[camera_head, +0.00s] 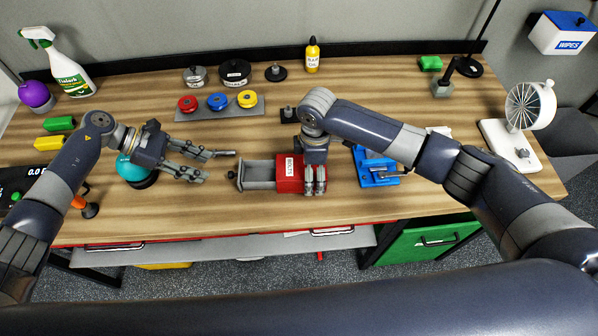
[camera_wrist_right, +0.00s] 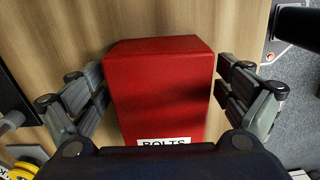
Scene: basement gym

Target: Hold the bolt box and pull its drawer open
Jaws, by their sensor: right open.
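The red bolt box (camera_head: 290,175) sits on the wooden bench with a white label reading BOLTS. Its grey drawer (camera_head: 258,174) sticks out to the left and stands open, with a small handle at its front. My right gripper (camera_head: 315,181) is at the box's right end; in the right wrist view the red box (camera_wrist_right: 160,85) stands between its open fingers (camera_wrist_right: 157,75), with small gaps on both sides. My left gripper (camera_head: 219,165) is open and empty, to the left of the drawer and apart from its handle.
A grey tray with red, blue and yellow discs (camera_head: 218,106) lies behind. A blue vise-like device (camera_head: 376,168) stands right of the box. A teal round object (camera_head: 135,172) is by my left wrist. A white fan (camera_head: 530,105) stands far right. Bench in front of the box is clear.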

